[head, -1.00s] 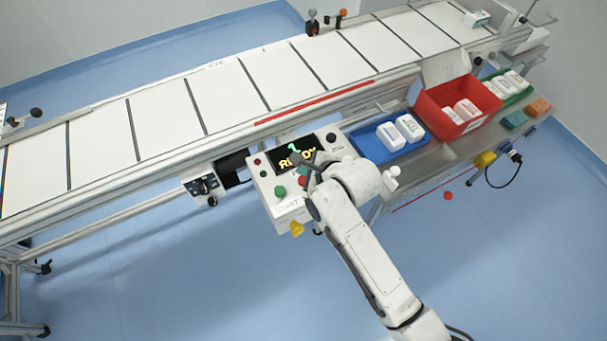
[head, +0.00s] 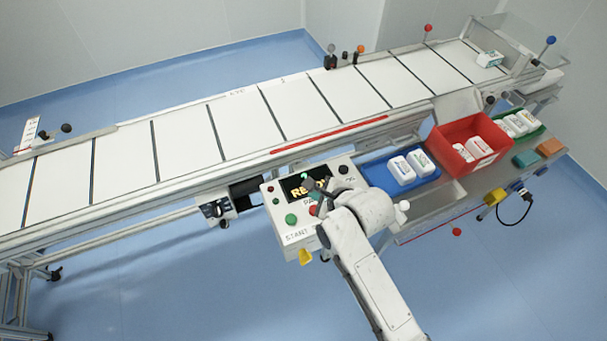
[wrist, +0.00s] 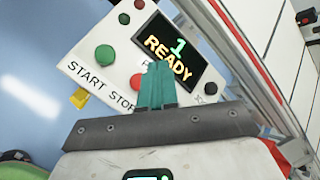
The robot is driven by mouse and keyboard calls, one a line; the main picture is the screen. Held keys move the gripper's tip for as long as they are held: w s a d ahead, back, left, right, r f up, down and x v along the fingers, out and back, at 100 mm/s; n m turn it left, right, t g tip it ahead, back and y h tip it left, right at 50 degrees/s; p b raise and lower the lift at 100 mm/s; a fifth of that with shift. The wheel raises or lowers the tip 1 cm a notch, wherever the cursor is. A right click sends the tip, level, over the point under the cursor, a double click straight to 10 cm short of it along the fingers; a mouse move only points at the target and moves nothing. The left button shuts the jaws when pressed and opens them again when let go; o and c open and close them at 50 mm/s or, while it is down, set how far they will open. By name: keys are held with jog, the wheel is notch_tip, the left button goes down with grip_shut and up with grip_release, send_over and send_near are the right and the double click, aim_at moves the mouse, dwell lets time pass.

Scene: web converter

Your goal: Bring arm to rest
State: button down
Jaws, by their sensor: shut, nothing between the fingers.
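My gripper (wrist: 157,84) shows in the wrist view with its two teal fingers together and nothing between them. It is in front of the control panel (wrist: 88,68), which has a green button (wrist: 105,55) over the word START, a red button (wrist: 137,82) by STOP, and a dark screen (wrist: 170,50) reading "1 READY". I cannot tell how far the fingertips are from the panel. In the head view my white arm (head: 375,270) reaches up from the bottom edge to the panel (head: 283,225) and hides its lower right part.
A conveyor (head: 185,150) with white sections runs behind the panel. Right of the panel, a shelf holds a blue tray (head: 376,178) and a red bin (head: 446,150), both with white bottles, and a green tray (head: 540,131). Blue floor (head: 180,290) is clear at front left.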

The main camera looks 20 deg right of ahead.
jog(key=s+d+f+n+g+b, duration=0.1)
jog(key=s+d+f+n+g, duration=0.1)
jog(key=s+n, duration=0.6)
jog(key=s+d+f+n+g+h+b, duration=0.1)
jog(key=s+d+f+n+g+b, duration=0.1)
jog(key=s+n, duration=0.6)
jog(key=s+d+f+n+g+h+b, duration=0.1)
jog(key=s+d+f+n+g+b, duration=0.1)
jog(key=s+n, duration=0.5)
jog(key=s+d+g, duration=0.1)
jog(key=s+g, duration=0.1)
jog(key=s, duration=0.3)
jog(key=shift+s+d+n, duration=0.3)
jog(key=shift+d+n, duration=0.1)
